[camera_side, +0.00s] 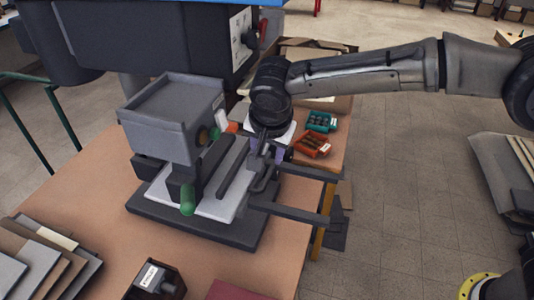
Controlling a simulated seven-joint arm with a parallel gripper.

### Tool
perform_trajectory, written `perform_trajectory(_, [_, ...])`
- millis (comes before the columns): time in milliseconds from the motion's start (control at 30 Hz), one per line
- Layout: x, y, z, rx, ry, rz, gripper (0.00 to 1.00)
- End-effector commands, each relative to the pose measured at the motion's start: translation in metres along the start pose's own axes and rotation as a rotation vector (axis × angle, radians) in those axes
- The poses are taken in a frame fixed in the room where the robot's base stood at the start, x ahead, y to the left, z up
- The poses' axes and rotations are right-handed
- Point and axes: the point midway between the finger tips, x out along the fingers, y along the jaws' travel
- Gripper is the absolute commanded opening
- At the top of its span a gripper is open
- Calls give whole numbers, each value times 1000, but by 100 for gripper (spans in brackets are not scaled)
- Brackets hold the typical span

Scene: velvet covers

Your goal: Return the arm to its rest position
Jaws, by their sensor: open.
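My gripper (264,150) is at the end of my arm, which reaches in from the right. It points down beside the right side of a grey machine (170,120) on the table. The machine has a dark base plate, a light bed (215,200) and a green-handled lever (187,200). My gripper is open. The fingertips are small and partly lost against the dark metal parts, so I cannot tell whether they touch anything. My arm is stretched out, with its elbow at the far right.
Two dark bars (290,215) stick out from the machine over the table's right edge. Flat boards (45,260) lie at front left, a small dark box (155,282) at front.

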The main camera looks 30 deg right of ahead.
Motion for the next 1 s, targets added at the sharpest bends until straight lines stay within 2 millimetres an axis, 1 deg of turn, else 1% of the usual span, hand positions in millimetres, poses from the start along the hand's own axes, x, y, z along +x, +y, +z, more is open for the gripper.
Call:
perform_trajectory(367, [1, 1, 0, -2, 1, 2, 47])
perform_trajectory(467, [7, 11, -1, -22, 11, 40, 47])
perform_trajectory(567, [23, 41, -6, -83, 42, 146, 47])
perform_trajectory(667, [42, 95, -16, -197, 92, 341, 47])
perform_trajectory(700, [47, 120, -22, -251, 113, 430, 47])
perform_trajectory(733, [50, 138, -27, -292, 126, 495, 47])
perform_trajectory(800, [50, 174, -38, -380, 152, 635, 47])
perform_trajectory(900, [44, 218, -53, -489, 170, 802, 47])
perform_trajectory(1000, [32, 251, -66, -576, 161, 926, 47])
